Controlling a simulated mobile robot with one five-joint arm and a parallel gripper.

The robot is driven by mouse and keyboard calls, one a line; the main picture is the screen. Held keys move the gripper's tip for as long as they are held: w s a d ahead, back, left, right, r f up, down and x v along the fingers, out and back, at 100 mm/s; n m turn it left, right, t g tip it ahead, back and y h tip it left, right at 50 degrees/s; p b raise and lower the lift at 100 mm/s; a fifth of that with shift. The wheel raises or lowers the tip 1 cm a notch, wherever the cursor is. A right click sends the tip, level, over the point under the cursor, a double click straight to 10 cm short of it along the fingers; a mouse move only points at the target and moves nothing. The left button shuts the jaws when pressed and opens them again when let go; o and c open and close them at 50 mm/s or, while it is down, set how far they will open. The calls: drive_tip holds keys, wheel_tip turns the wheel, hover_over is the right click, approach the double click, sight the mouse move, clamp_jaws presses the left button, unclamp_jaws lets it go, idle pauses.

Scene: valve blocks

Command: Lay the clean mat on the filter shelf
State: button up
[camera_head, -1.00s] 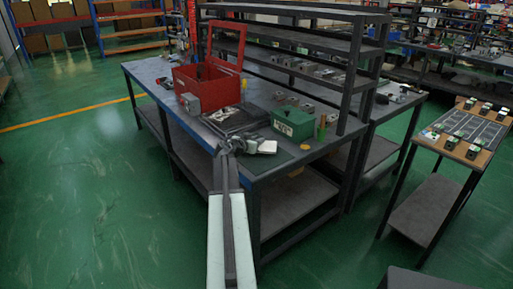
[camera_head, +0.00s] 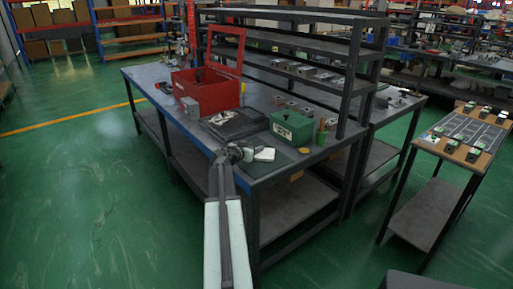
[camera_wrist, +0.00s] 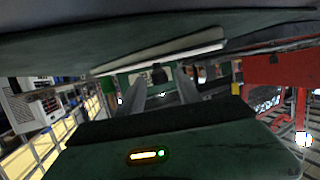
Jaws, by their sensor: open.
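A small white pad (camera_head: 264,154) lies on the dark green sheet (camera_head: 283,164) at the bench's near corner, in the head view. It may be the clean mat. My gripper (camera_head: 240,151) is just left of it. In the wrist view my gripper (camera_wrist: 160,95) has its two fingers apart, with nothing clearly between them. A pale, thin slab (camera_wrist: 175,52) shows beyond the fingers there; I cannot tell whether it is the same pad. A flat black unit (camera_head: 236,122) lies behind the gripper. I cannot tell which part is the filter shelf.
An open red box (camera_head: 207,93) stands behind the black unit. A dark rack (camera_head: 345,90) rises behind. A side table (camera_head: 465,135) stands right; floor to the left is clear.

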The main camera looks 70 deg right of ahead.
drive_tip(key=p+v, duration=0.2)
drive_tip(key=v, duration=0.8)
drive_tip(key=shift+r+p, duration=0.1)
drive_tip(key=shift+p, duration=0.25)
drive_tip(key=shift+a, duration=0.4)
drive_tip(key=shift+w, duration=0.1)
